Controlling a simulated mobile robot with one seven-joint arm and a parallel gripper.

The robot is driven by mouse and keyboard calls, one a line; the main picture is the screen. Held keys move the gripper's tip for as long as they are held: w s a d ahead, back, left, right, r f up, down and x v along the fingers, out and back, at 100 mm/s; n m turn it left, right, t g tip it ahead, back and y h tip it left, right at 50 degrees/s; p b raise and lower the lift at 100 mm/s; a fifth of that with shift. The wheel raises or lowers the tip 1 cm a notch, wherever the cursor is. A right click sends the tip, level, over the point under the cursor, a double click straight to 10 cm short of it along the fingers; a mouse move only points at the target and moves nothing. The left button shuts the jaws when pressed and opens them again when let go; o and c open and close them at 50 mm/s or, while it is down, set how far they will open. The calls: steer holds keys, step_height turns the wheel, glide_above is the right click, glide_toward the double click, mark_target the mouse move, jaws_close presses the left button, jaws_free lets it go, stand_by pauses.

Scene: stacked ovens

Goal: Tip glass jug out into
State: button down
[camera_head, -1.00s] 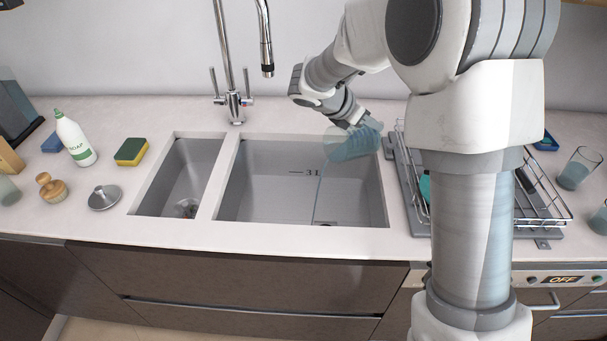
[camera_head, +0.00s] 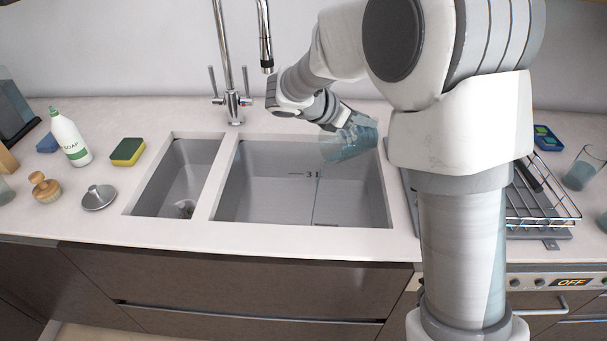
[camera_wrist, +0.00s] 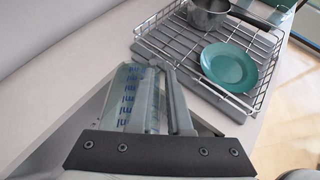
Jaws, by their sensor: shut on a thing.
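The glass jug (camera_head: 349,142) is clear and bluish, and hangs tilted over the large right-hand sink basin (camera_head: 262,190). A thin stream of liquid falls from it to the basin floor. My gripper (camera_head: 340,118) is shut on the jug; the arm reaches in from the right and hides part of the scene. In the wrist view the jug (camera_wrist: 130,98) shows blue measuring marks between the fingers of my gripper (camera_wrist: 165,112). A "3L" marking shows near the stream.
A faucet (camera_head: 234,100) stands behind the basins. The soap bottle (camera_head: 70,138), sponge (camera_head: 127,152) and sink plug (camera_head: 98,197) are on the left counter. A wire dish rack (camera_head: 540,200) holds a green plate (camera_wrist: 229,67) and pot (camera_wrist: 208,15). A drinking glass (camera_head: 583,168) stands far right.

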stand_by(0.3)
steer(key=shift+s+a+b, duration=0.2)
steer(key=shift+a+b, duration=0.2)
steer(key=shift+b, duration=0.2)
steer(key=shift+s+a+r+t+h+b, duration=0.4)
steer(key=shift+a+r+t+h+b, duration=0.15)
steer(key=shift+a+h, duration=0.15)
steer(key=shift+d, duration=0.1)
stand_by(0.8)
